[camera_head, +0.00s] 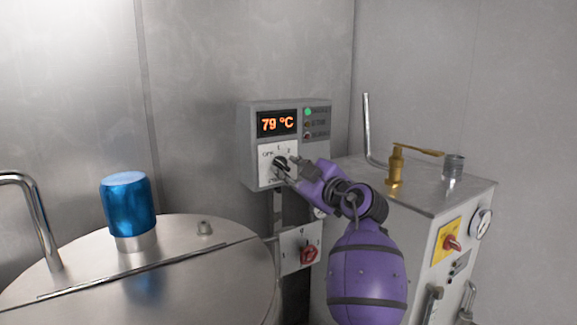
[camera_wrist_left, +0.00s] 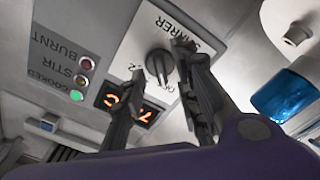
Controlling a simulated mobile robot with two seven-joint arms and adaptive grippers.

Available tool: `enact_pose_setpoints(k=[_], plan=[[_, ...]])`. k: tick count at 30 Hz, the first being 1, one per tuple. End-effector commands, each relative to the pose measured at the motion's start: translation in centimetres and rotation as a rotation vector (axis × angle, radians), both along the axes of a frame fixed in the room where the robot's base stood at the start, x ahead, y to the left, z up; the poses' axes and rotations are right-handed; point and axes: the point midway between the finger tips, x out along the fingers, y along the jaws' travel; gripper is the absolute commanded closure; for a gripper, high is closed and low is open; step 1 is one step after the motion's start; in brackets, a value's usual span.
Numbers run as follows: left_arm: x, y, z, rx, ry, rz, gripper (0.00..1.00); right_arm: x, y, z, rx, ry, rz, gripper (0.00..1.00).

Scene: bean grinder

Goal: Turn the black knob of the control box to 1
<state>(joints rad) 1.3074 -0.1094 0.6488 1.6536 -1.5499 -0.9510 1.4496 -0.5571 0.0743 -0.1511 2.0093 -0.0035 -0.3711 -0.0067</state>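The control box (camera_head: 260,148) is a grey box on the metal wall, with an orange display reading 79 °C. Its black knob (camera_head: 280,163) sits on a white plate with small markings, including 1 and 2. In the left wrist view the knob (camera_wrist_left: 159,65) shows close up and upside down, between the fingers and nearer the one at right. Which mark it points to is unclear. My left gripper (camera_head: 287,169) is at the knob, its fingers apart; contact is not clear. In the left wrist view the gripper (camera_wrist_left: 155,95) looks open. My right gripper is not in view.
A green lamp (camera_head: 308,112) is lit beside the display. A box with a red switch (camera_head: 308,253) hangs below. A metal vessel with a blue cap (camera_head: 128,205) stands at left. A metal machine (camera_head: 425,187) with a brass valve (camera_head: 396,167) stands at right.

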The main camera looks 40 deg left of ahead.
Motion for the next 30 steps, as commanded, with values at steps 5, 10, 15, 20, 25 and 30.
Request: enact_pose_setpoints(k=[5, 10, 15, 20, 25, 30], plan=[[0.44, 1.11, 0.04, 0.0, 0.0, 0.0, 0.71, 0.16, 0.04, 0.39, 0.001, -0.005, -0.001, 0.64], [0.5, 1.19, -0.11, 0.0, 0.001, -0.001, 0.71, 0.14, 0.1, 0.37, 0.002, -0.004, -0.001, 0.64], [0.49, 1.17, -0.12, 0.0, 0.002, -0.001, 0.83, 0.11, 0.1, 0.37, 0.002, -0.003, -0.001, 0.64], [0.49, 1.15, -0.11, 0.0, 0.002, -0.001, 1.0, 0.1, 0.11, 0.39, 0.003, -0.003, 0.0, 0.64], [0.48, 1.15, -0.12, 0.0, 0.003, -0.001, 1.0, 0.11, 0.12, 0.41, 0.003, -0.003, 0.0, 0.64], [0.47, 1.17, -0.13, 0.009, 0.024, -0.001, 1.0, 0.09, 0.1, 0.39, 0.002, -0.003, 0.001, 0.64]])
